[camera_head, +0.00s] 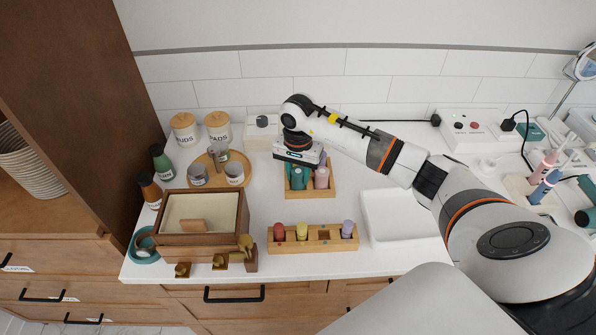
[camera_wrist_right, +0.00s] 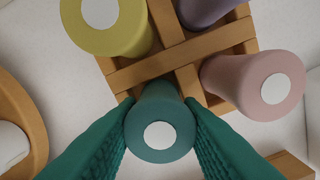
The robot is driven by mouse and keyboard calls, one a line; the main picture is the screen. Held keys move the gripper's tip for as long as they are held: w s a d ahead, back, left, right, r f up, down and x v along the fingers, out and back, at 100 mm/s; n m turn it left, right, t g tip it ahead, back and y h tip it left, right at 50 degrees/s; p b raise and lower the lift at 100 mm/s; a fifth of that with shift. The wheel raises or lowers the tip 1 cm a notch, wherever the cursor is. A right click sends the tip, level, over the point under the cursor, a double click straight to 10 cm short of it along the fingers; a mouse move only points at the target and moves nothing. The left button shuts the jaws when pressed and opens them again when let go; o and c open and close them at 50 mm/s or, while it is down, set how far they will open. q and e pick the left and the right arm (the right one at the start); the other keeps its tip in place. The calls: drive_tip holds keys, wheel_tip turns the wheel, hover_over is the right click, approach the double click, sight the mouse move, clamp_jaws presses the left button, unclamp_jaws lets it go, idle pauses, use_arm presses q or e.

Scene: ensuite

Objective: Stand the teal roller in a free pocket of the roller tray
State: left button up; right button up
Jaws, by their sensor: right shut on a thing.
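The teal roller (camera_wrist_right: 160,122) is upright between the two green fingers of my right gripper (camera_wrist_right: 158,135), which are shut on it. In the wrist view its lower end is over or in one pocket of the wooden roller tray (camera_wrist_right: 152,70); I cannot tell whether it touches the bottom. A yellow roller (camera_wrist_right: 106,25), a purple roller (camera_wrist_right: 205,10) and a pink roller (camera_wrist_right: 250,82) stand around the other pockets. In the head view the gripper (camera_head: 299,180) is over the tray (camera_head: 318,196) beside the pink roller (camera_head: 321,178), hiding the tray's back. My left gripper is not in view.
A wooden rack (camera_head: 340,244) with red, yellow and purple items stands in front of the tray. A white basin (camera_head: 395,215) is to the right. A wooden box (camera_head: 205,238), a round tray with cups (camera_head: 219,169) and jars (camera_head: 185,128) are to the left.

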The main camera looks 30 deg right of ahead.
sight(297, 171)
drive_tip(key=shift+f, duration=0.15)
drive_tip(key=o, duration=0.7)
drive_tip(key=shift+r, duration=0.3)
wheel_tip(297, 171, up, 12)
drive_tip(key=b, duration=0.2)
drive_tip(key=shift+f+b, duration=0.15)
drive_tip(key=shift+b, duration=0.2)
